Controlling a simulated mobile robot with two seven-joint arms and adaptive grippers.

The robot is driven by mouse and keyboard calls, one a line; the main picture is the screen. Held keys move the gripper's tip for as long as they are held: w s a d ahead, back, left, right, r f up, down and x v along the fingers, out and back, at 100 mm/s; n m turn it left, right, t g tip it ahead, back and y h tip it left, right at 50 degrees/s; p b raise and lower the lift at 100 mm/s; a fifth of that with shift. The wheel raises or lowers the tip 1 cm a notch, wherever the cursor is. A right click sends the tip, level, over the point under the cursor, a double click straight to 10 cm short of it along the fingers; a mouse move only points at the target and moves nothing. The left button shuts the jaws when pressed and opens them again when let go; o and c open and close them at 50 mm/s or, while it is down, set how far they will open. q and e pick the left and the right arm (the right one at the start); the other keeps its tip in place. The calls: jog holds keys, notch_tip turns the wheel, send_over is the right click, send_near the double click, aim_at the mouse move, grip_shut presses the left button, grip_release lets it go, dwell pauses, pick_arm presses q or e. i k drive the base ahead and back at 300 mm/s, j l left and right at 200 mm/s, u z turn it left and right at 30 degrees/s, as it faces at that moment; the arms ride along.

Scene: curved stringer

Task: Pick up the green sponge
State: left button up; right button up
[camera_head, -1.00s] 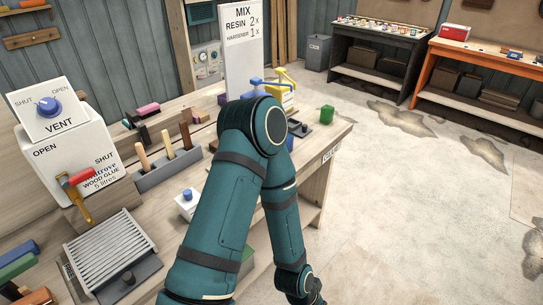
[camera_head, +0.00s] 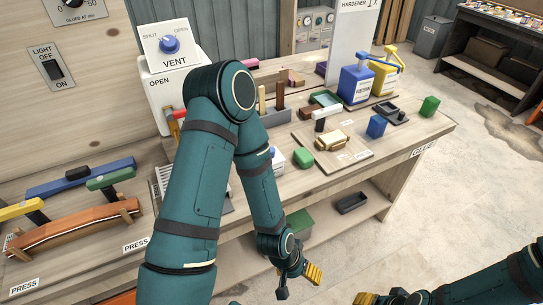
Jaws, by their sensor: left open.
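Two small green pieces are on the bench top. One low, rounded green piece (camera_head: 303,158) lies near the front edge, left of a wooden board. A taller green block (camera_head: 429,106) stands at the far right end. I cannot tell for certain which is the sponge. My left gripper (camera_head: 298,282), with yellow finger pads, is open and empty in front of the bench, lower in the picture than both pieces. My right gripper (camera_head: 380,298) is partly in view at the bottom edge; its opening is cut off.
Blue and yellow containers (camera_head: 356,84) stand behind. A green box (camera_head: 298,223) and a dark tray (camera_head: 352,203) are on the lower shelf.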

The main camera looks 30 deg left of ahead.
aim_at(304, 160)
jog(key=u, duration=1.4)
jog(key=l+u, duration=0.2)
jog(key=u, duration=0.2)
jog(key=l+u, duration=0.2)
jog(key=u, duration=0.25)
jog(key=l+u, duration=0.25)
jog(key=u, duration=0.15)
jog(key=k+l+u, duration=0.15)
jog(key=l+u, duration=0.2)
jog(key=k+l+u, duration=0.2)
jog(key=l+u, duration=0.15)
jog(key=l, duration=0.15)
